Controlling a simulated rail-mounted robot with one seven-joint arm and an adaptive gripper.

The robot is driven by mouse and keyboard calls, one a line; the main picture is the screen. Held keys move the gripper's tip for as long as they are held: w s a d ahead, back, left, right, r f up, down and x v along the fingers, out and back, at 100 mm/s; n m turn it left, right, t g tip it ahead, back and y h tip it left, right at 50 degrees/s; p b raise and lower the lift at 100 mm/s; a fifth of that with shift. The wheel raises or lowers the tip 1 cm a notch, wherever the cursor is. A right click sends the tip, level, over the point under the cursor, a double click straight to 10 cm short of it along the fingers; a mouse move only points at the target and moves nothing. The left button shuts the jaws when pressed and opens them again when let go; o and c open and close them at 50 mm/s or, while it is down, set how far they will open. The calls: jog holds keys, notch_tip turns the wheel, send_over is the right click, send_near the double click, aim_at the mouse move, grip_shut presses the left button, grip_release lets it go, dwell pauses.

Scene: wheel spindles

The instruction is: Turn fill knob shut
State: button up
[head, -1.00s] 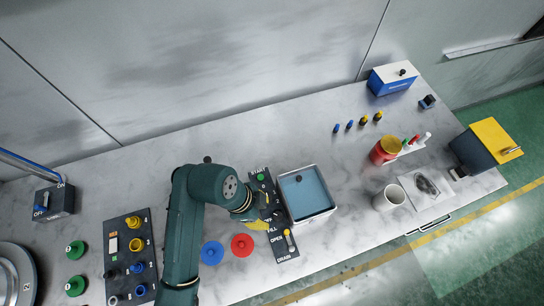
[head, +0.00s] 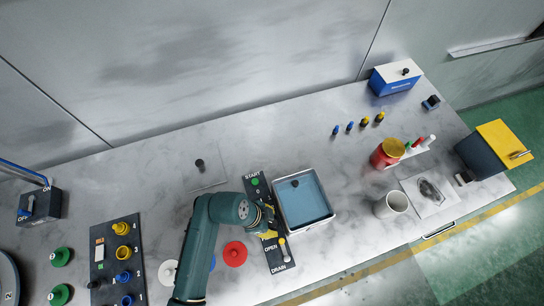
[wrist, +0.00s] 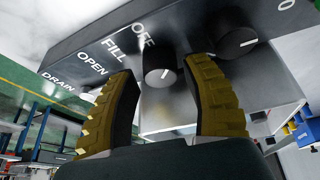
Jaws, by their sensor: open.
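The dark control panel (head: 276,256) stands left of the blue basin (head: 305,203), with a green START button (head: 255,182). In the wrist view the panel (wrist: 75,72) shows DRAIN, OPEN, FILL and OFF labels. A round black knob (wrist: 157,78) beside the FILL and OFF labels has a short white pointer mark toward the right of its face. My gripper (wrist: 164,72) is open, with its ribbed yellow fingers on either side of this knob; I cannot tell whether they touch it. In the head view my gripper (head: 268,235) hides the middle of the panel.
A second knob (wrist: 237,42) sits close to the right finger. A red disc (head: 235,254) and a drain lever (head: 284,250) lie near my gripper. A white mug (head: 392,205) and a red can (head: 387,154) stand farther right.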

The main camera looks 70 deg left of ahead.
jog(key=shift+w+d+f, duration=0.1)
jog(key=shift+w+f, duration=0.2)
jog(key=shift+f, duration=0.35)
jog(key=shift+c, duration=0.2)
grip_shut()
jog(key=shift+s+r+n+p, duration=0.1)
jog(key=shift+n+p, duration=0.2)
jog(key=shift+p, duration=0.1)
jog(key=shift+n+y+p, duration=0.3)
jog(key=shift+n+p, duration=0.2)
jog(key=shift+p, duration=0.15)
jog(key=shift+d+r+n+y+p, duration=0.1)
jog(key=shift+n+y+p, duration=0.3)
jog(key=shift+n+p, duration=0.7)
jog(key=shift+f+n+y+p, duration=0.2)
jog(key=shift+n+y+p, duration=0.5)
jog(key=shift+n+p, duration=0.95)
jog(key=shift+n, duration=0.25)
